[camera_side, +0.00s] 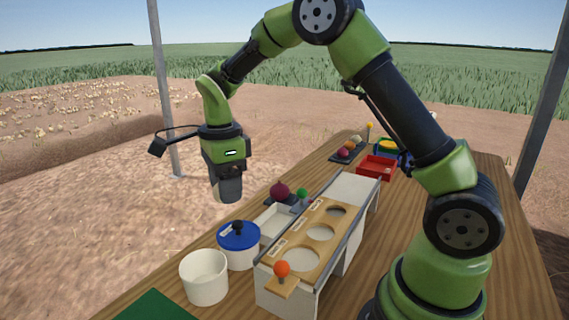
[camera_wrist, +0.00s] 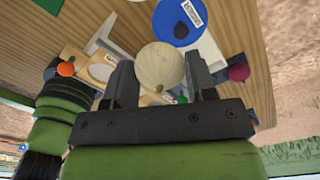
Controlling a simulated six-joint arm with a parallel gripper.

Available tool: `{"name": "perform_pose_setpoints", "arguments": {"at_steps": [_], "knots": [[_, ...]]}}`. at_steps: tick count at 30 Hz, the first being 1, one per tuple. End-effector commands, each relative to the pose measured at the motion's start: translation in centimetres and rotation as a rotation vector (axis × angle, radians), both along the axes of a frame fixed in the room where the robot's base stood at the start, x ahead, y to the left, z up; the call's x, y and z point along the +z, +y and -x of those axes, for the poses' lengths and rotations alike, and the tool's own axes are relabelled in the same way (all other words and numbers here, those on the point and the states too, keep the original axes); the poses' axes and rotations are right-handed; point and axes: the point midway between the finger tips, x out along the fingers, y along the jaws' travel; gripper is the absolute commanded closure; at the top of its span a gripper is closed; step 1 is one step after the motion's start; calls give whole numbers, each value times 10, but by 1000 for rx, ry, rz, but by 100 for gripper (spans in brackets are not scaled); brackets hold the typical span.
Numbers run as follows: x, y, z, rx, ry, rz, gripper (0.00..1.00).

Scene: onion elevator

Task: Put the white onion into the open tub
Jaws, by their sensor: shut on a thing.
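The white onion (camera_wrist: 158,66) is pale and round, held between the two dark fingers of my gripper (camera_wrist: 161,72) in the wrist view. In the side view my gripper (camera_side: 228,190) hangs in the air, pointing down, above and behind the lidded tub; the onion cannot be made out there. The open tub (camera_side: 205,278) is white, round and upright at the front left of the table, in front of and below my gripper. Its inside looks empty as far as I can see.
A white tub with a blue lid (camera_side: 238,237) stands right beside the open tub. A wooden board with round holes (camera_side: 308,245) and an orange knob (camera_side: 282,268) is to the right. A red onion (camera_side: 279,191) sits farther back. A green mat (camera_side: 160,307) lies in front.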

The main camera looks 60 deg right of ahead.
Motion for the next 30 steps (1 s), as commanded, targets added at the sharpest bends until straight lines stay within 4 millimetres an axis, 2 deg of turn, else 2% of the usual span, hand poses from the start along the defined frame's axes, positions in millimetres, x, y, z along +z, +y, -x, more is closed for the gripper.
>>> {"name": "perform_pose_setpoints", "arguments": {"at_steps": [1,3,7,11,21,30], "knots": [[-3,16,-5,45,0,0,73],[-5,32,-9,85,0,0,73],[-9,48,-12,126,0,0,73],[-17,51,-13,134,2,0,73],[-56,51,-13,132,3,-1,73],[-68,50,-13,131,0,-1,73]]}}
